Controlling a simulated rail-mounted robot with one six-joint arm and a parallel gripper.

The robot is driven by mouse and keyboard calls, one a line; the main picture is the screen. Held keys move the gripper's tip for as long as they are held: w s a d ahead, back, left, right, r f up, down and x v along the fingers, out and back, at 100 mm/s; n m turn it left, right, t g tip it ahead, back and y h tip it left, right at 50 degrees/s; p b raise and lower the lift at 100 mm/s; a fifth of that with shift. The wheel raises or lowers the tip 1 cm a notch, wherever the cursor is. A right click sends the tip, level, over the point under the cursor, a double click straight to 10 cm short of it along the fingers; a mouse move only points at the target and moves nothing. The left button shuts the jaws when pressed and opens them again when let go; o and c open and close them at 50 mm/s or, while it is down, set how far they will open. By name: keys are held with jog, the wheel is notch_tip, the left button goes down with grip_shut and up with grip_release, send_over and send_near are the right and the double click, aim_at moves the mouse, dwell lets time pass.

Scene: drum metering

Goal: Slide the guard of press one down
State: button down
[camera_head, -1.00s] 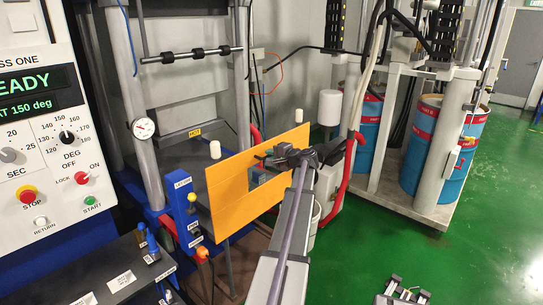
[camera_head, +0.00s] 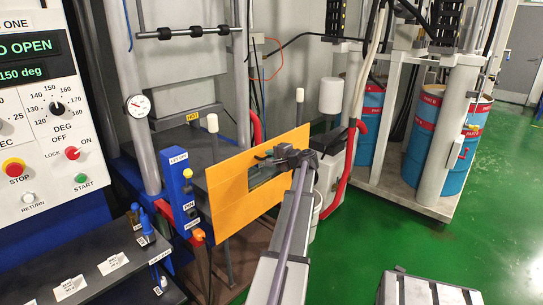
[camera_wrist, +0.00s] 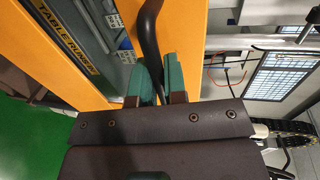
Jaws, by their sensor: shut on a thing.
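The orange guard (camera_head: 237,206) of press one stands in front of the press, a flat panel with a window. It sits well below the white caps of the two posts beside it. My gripper (camera_head: 283,162) is at the guard's outer face, near the window. In the wrist view my gripper (camera_wrist: 161,82) has its green-padded fingers shut on the guard's dark curved handle (camera_wrist: 150,30). The handle's lower part is hidden by the gripper body.
The control panel (camera_head: 45,120) at left has a display ending in "OPEN". A blue button post (camera_head: 181,195) stands close to the guard's left edge. A red hose (camera_head: 345,180) and a white canister (camera_head: 331,95) are on the right. Green floor is open at right.

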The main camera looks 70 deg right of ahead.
notch_tip(320, 180, down, 28)
jog(key=b, duration=2.5)
jog(key=shift+r, duration=0.15)
jog(key=shift+a, duration=0.1)
jog(key=c, duration=1.4)
grip_release()
jog(key=shift+o, duration=1)
jog(key=p, duration=0.2)
send_near(265, 210)
jog(key=v, duration=0.4)
jog(key=shift+s, duration=0.35)
